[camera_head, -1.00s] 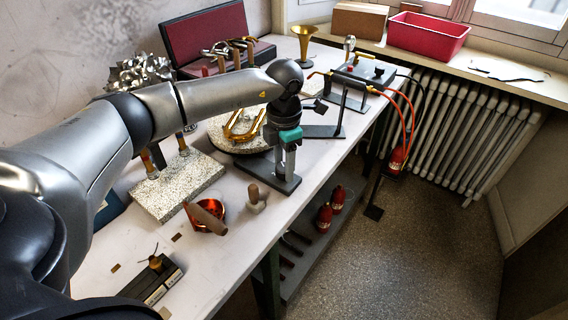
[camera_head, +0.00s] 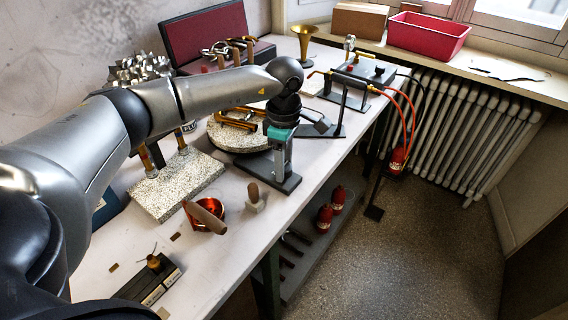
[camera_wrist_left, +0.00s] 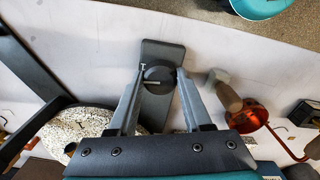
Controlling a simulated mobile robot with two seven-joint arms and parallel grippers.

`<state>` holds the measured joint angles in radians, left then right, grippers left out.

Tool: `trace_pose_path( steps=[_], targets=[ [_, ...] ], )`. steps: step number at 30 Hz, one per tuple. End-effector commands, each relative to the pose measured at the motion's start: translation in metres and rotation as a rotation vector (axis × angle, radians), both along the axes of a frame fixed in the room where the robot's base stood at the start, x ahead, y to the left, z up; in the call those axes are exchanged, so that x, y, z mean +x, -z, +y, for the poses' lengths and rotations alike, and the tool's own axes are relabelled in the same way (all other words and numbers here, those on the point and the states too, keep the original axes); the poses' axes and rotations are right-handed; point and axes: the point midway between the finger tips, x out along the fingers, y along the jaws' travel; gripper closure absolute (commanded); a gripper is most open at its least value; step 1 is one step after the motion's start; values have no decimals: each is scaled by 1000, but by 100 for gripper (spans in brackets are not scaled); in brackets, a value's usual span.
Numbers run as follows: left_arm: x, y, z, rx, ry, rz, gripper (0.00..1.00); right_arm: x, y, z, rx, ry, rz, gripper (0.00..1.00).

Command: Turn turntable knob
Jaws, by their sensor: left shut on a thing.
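The turntable (camera_head: 214,134) is a round speckled disc on the bench with a brass tube piece (camera_head: 236,117) lying on it. It also shows at the lower left in the left wrist view (camera_wrist_left: 88,124). Beside it is a dark flat base plate (camera_head: 290,184), which carries a round dark knob (camera_wrist_left: 158,74). My left gripper (camera_head: 280,176) points straight down over the plate. In the left wrist view, my left gripper (camera_wrist_left: 161,76) has its fingers on both sides of the knob and is shut on it. In the head view, the gripper hides the knob.
A wooden-handled copper pan (camera_head: 222,216) and a small wooden-handled tool (camera_head: 254,205) stand near the plate. A speckled block (camera_head: 180,186) lies to the left. A black stand (camera_head: 340,117) is at the right. The bench edge runs close by the plate.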

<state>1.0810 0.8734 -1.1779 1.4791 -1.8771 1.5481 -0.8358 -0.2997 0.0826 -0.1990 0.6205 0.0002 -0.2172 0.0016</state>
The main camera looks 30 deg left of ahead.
Motion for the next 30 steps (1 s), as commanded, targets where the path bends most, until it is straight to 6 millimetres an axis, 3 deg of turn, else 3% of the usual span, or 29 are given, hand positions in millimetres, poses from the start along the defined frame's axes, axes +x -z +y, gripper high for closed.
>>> trace_pose_path(
  steps=[9, 24, 25, 30],
  targets=[
    [0, -1, 0, -1, 107, -2, 100, 6, 1, -8, -10, -1, -10, 50],
    [0, -1, 0, -1, 126, -2, 100, 8, 1, -7, -10, 0, -11, 50],
    [0, -1, 0, -1, 126, -2, 50, 8, 1, -7, -9, 0, -11, 50],
    [0, -1, 0, -1, 125, -1, 31, 7, 1, -3, -4, 1, -11, 50]
  ],
)
